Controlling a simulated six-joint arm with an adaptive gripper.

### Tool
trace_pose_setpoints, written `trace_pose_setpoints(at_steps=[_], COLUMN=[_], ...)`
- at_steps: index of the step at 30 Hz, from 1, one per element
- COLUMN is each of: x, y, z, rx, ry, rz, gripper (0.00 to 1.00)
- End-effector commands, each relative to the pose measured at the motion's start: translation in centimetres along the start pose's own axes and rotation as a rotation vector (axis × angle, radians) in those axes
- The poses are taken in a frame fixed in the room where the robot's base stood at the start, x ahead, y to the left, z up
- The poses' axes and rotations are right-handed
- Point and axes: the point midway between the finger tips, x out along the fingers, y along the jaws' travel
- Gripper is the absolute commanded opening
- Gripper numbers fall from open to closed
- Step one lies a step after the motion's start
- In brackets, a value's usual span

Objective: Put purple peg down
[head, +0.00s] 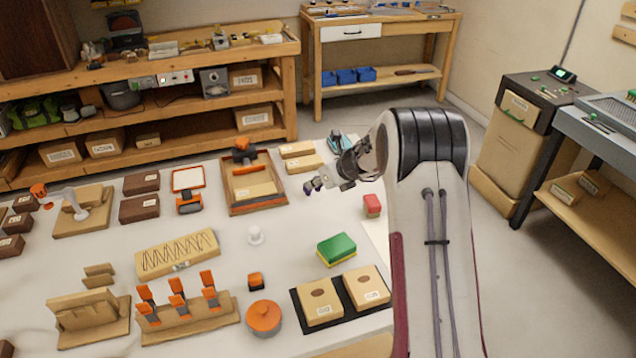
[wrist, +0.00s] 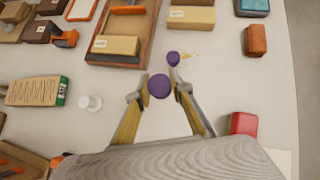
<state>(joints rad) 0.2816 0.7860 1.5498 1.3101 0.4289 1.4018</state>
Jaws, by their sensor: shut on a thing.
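The purple peg (wrist: 160,86) shows as a round purple end between the fingertips of my gripper (wrist: 161,90) in the wrist view. My gripper is shut on it. A second, smaller purple round part (wrist: 173,58) shows just beyond the fingertips; I cannot tell whether it belongs to the same peg. In the head view my gripper (head: 314,186) is over the right part of the white table, with a small bit of purple (head: 308,188) at its tips. The gap between peg and tabletop cannot be judged.
A white peg (head: 255,235) stands on the table, left of my gripper in the wrist view. A red block (head: 372,205), a green and yellow sponge (head: 337,249) and a wooden tray (head: 232,205) are around. White tabletop (head: 300,222) is clear between them.

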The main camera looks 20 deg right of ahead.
Motion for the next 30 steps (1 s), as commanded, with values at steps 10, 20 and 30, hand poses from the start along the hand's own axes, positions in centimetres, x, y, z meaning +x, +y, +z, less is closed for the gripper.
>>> trace_pose_setpoints(at_steps=[10, 20, 30], x=[0.0, -0.4, -4.4], y=[0.0, -1.1, -7.8], z=[0.0, -0.3, -2.0], rx=[0.000, 0.011, 0.085], ry=[0.000, 0.000, -0.001], rz=[0.000, -0.012, -0.087], gripper=[0.08, 0.08, 0.08])
